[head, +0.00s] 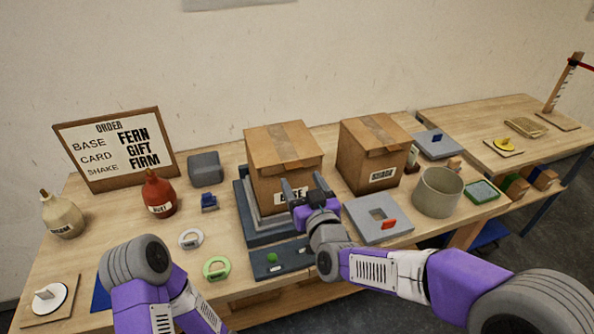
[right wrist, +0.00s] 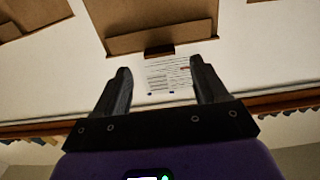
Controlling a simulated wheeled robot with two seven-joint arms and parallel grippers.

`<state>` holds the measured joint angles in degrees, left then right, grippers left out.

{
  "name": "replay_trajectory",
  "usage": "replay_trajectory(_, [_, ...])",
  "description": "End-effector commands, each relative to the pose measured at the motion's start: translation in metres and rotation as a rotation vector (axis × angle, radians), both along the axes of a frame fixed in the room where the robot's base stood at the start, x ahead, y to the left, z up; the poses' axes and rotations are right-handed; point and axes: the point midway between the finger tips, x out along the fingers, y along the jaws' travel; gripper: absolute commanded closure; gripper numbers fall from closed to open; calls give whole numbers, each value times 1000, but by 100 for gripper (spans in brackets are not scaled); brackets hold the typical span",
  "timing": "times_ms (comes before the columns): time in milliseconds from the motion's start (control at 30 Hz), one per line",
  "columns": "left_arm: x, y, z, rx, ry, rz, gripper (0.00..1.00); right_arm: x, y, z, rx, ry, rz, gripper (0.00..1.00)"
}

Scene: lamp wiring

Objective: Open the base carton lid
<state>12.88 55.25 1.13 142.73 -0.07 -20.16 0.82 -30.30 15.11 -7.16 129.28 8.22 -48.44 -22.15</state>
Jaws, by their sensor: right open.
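The base carton (head: 284,145) is a brown cardboard box with tape along its top, standing on a dark blue-grey stand (head: 247,212) near the table's middle. Its top looks shut. My right gripper (head: 305,187) is open in front of the carton's label, partly hiding the word BASE. In the right wrist view, the open fingers (right wrist: 160,82) have nothing gripped between them. A brown cardboard face (right wrist: 160,25) with a small dark tab (right wrist: 159,51) lies beyond the fingertips. Whether they touch it I cannot tell. My left arm enters at lower left; its gripper is not in view.
A second carton labelled SHADE (head: 372,155) stands right of the base carton. A grey plate with a red part (head: 380,220) and a round beige container (head: 438,192) are at right. Two bottles, red (head: 158,194) and cream (head: 62,215), stand left, before the order sign (head: 117,148).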

Motion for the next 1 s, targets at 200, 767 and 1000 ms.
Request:
replay_trajectory(200, [0,0,0,0,0,0,57,30,10,-1,0,2,1,28])
replay_trajectory(767, [0,0,0,0,-1,0,57,42,13,-1,0,3,1,44])
replay_trajectory(1000, [0,0,0,0,-1,0,57,42,13,-1,0,3,1,81])
